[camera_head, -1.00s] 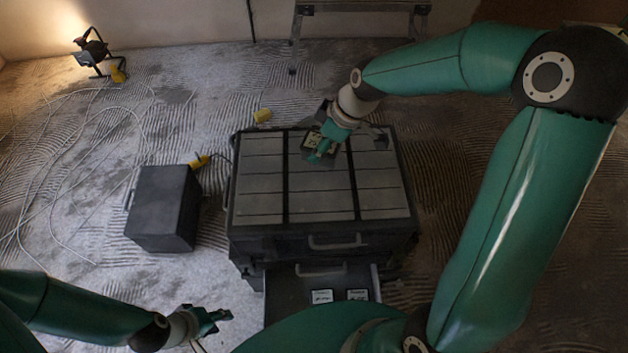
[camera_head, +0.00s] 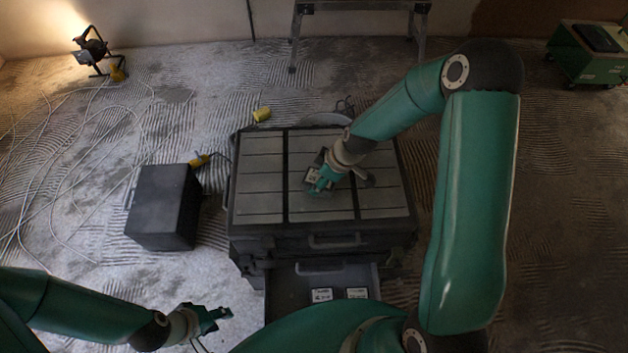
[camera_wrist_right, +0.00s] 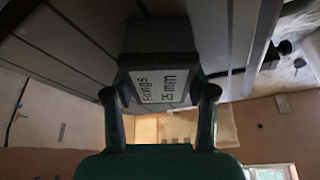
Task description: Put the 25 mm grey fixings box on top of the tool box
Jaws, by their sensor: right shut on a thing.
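The tool box (camera_head: 260,206) is large and dark with a grey panelled top, in the middle of the head view. My right gripper (camera_head: 318,186) is shut on the 25 mm grey fixings box (camera_head: 312,175), over the middle of that top. I cannot tell whether the fixings box touches the top. In the right wrist view my right gripper (camera_wrist_right: 159,94) has a finger on each side of the fixings box (camera_wrist_right: 160,86), whose white label reads "Fixings 25 mm". My left gripper (camera_head: 212,317) is low left, away from the tool box; its finger opening is unclear.
An open drawer (camera_head: 283,292) at the tool box's front holds two white-labelled boxes (camera_head: 321,295). A black case (camera_head: 162,208) stands to the left. A lamp (camera_head: 92,50), white cables and a trestle (camera_head: 360,8) are further back. A green machine (camera_head: 590,55) stands far right.

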